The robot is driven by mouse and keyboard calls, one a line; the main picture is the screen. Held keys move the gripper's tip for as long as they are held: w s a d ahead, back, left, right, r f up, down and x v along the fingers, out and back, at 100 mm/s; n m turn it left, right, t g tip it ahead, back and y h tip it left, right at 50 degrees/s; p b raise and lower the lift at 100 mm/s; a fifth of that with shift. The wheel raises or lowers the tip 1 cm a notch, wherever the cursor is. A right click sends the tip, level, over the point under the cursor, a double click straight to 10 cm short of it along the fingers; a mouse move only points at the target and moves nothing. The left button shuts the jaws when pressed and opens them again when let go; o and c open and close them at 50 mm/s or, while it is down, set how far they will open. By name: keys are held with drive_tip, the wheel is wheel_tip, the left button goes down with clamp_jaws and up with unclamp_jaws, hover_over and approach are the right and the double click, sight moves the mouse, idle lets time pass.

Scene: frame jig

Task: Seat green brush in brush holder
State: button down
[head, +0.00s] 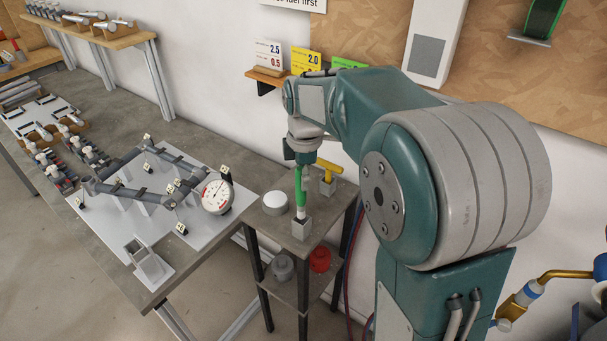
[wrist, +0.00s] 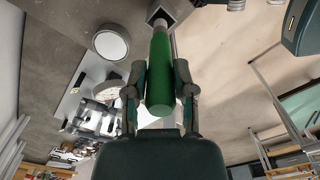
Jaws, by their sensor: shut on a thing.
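The green brush (head: 301,191) is upright below my gripper (head: 301,172), with its pale lower end down. In the wrist view, my gripper (wrist: 160,78) is shut on the brush's green handle (wrist: 161,65). A small grey square brush holder (head: 301,229) stands on the small side table directly under the brush. In the wrist view, the pale end meets the dark opening of the holder (wrist: 177,9). The tip is hidden there, and I cannot tell how deep it sits.
A yellow-handled tool (head: 328,166) stands in a similar block (head: 327,187) behind. A round white-topped container (head: 275,202) is close left. A red pot (head: 320,259) is on the lower shelf. The workbench with a jig and dial gauge (head: 217,197) is to the left.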

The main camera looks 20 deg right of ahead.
sight(304, 198)
drive_tip(key=shift+f, duration=3.2)
drive_tip(key=shift+c, duration=1.8)
unclamp_jaws()
wheel_tip(304, 198, up, 12)
drive_tip(key=shift+f, duration=0.1)
